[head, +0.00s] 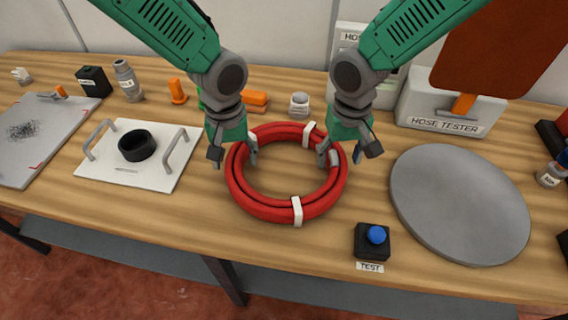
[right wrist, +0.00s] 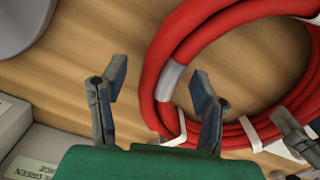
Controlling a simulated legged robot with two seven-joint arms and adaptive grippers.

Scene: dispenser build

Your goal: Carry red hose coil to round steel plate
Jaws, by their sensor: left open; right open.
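The red hose coil (head: 240,186) lies flat on the wooden bench, bound with white bands. It also shows in the right wrist view (right wrist: 150,80). My left gripper (head: 233,156) is open at the coil's left side, its fingers pointing down near the hose. My right gripper (head: 344,156) is open at the coil's right side. In the right wrist view my right gripper's fingers (right wrist: 158,98) stand apart, with a stretch of hose showing between them. I cannot tell whether any finger touches the hose. The round steel plate (head: 459,205) lies bare to the right of the coil.
A black box with a blue TEST button (head: 373,241) stands between coil and plate, near the front edge. The hose tester (head: 441,113) stands behind the plate. A white board with handles (head: 112,166) lies left. Small bottles and orange parts line the back.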

